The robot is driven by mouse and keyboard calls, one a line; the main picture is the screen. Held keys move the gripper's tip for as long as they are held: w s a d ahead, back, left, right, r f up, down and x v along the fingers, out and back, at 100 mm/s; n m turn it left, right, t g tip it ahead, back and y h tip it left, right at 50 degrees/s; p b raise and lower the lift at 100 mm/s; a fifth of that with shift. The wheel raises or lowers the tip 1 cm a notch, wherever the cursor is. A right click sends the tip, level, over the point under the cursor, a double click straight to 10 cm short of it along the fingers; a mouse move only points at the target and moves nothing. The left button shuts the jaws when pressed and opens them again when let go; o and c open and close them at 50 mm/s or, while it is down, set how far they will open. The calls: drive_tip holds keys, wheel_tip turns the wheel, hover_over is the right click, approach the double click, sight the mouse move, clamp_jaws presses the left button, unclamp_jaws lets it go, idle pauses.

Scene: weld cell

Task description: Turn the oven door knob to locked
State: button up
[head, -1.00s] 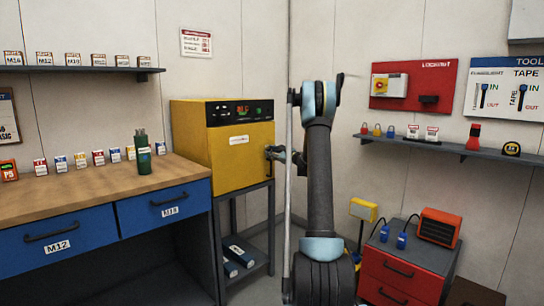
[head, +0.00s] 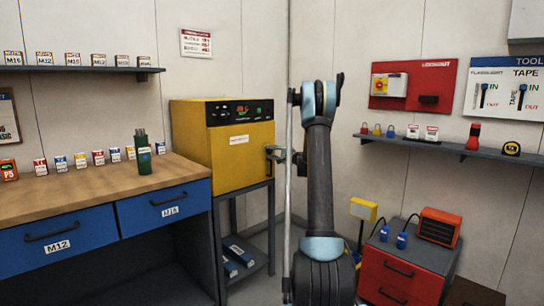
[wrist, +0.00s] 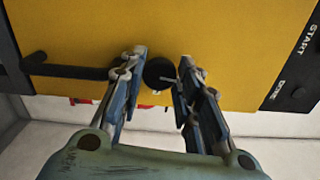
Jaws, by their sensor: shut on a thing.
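The yellow oven (head: 222,160) stands on a dark stand in the head view. Its door face fills much of the wrist view (wrist: 230,40). The round black door knob (wrist: 159,72) is in the middle of the wrist view, with a thin light mark near its lower right edge. My gripper (wrist: 162,66) has one finger on each side of the knob and is shut on it. In the head view my gripper (head: 281,154) is at the oven's right side, partly hidden by my arm; the knob cannot be made out there.
A black bar handle (wrist: 72,70) lies left of the knob, close to my left finger. A dark panel (wrist: 295,70) marked START is at the right. In the head view, a workbench (head: 95,190) stands left of the oven and a red drawer cabinet (head: 395,275) at the right.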

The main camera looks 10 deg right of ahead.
drive_tip(key=shift+a+f+n, duration=0.1)
drive_tip(key=shift+a+n, duration=0.1)
drive_tip(key=shift+n, duration=0.4)
drive_tip(key=shift+s, duration=0.1)
drive_tip(key=o, duration=1)
drive_tip(key=shift+o, duration=0.2)
drive_tip(key=shift+d, duration=0.1)
drive_tip(key=shift+s+d, duration=0.3)
drive_tip(key=v, duration=1.1)
drive_tip(key=shift+a, duration=0.15)
